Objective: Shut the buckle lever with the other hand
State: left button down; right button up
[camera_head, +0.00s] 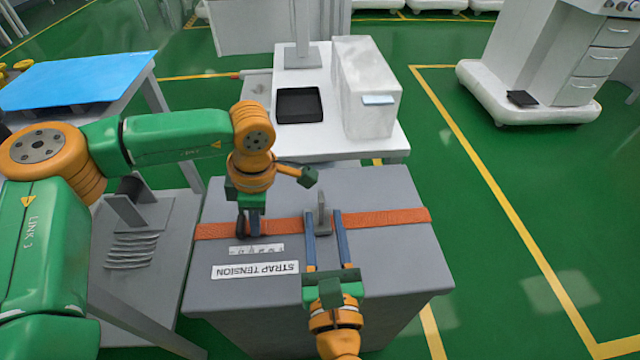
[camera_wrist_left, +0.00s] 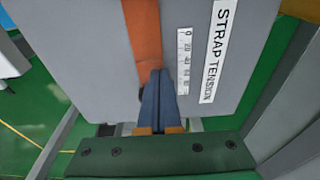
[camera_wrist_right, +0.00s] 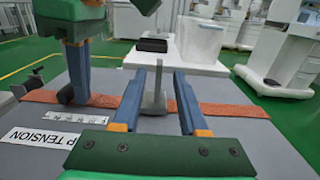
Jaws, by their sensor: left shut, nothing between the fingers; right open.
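A grey buckle lever (camera_head: 322,212) stands upright on the orange strap (camera_head: 385,217), which runs across the top of a grey box (camera_head: 375,185). My right gripper (camera_head: 323,213) is open, with its two blue fingers on either side of the lever. In the right wrist view the lever (camera_wrist_right: 154,98) shows between the fingers, and I cannot tell whether either touches it. My left gripper (camera_head: 248,236) is shut and empty, pointing down at the strap's left part, near the small scale. In the left wrist view its fingertips (camera_wrist_left: 160,75) lie beside the strap (camera_wrist_left: 146,35).
A "STRAP TENSION" label (camera_head: 255,270) and a small scale (camera_head: 256,249) lie on the box in front of the strap. Behind stands a white cart (camera_head: 385,146) with a black tray (camera_head: 299,105) and a white bin (camera_head: 368,90). A blue-topped table (camera_head: 75,78) is at the left.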

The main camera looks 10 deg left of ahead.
aim_at(321, 193)
jog(key=x, duration=0.8)
jog(key=shift+w+f, duration=0.1)
jog(key=shift+w, duration=0.25)
jog(key=shift+a, duration=0.1)
grip_shut()
